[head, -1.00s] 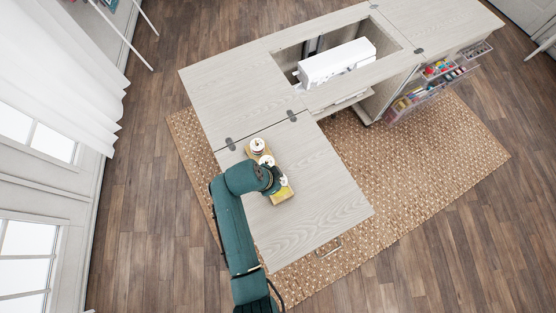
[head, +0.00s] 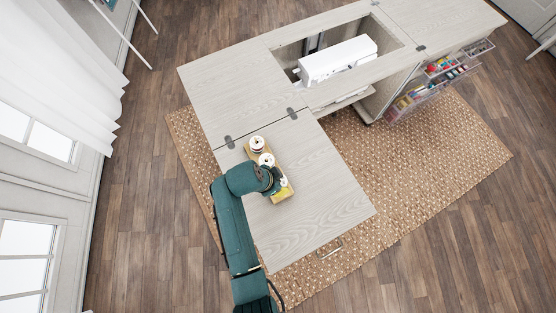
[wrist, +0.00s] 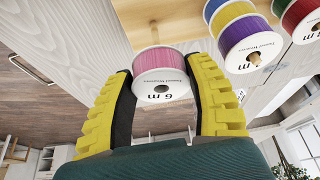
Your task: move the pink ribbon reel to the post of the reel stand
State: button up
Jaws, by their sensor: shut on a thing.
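The pink ribbon reel (wrist: 161,75) has white faces with a "6 m" label and a dark centre hole. My gripper (wrist: 164,98) is shut on it, with one yellow finger at each side in the wrist view. The stand's wooden board (wrist: 185,22) runs across the top. In the head view the reel stand (head: 284,160) lies on the table, partly under my gripper (head: 277,186).
Other reels sit on the stand to the right in the wrist view: a purple one (wrist: 250,38) with yellow and blue behind it, and a red one (wrist: 299,16). The tabletop (head: 310,215) is clear to the right of the stand. A white sewing machine (head: 338,60) stands farther back.

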jog(key=shift+f, duration=0.1)
jog(key=o, duration=1.1)
jog(key=shift+c, duration=0.2)
jog(key=v, duration=1.2)
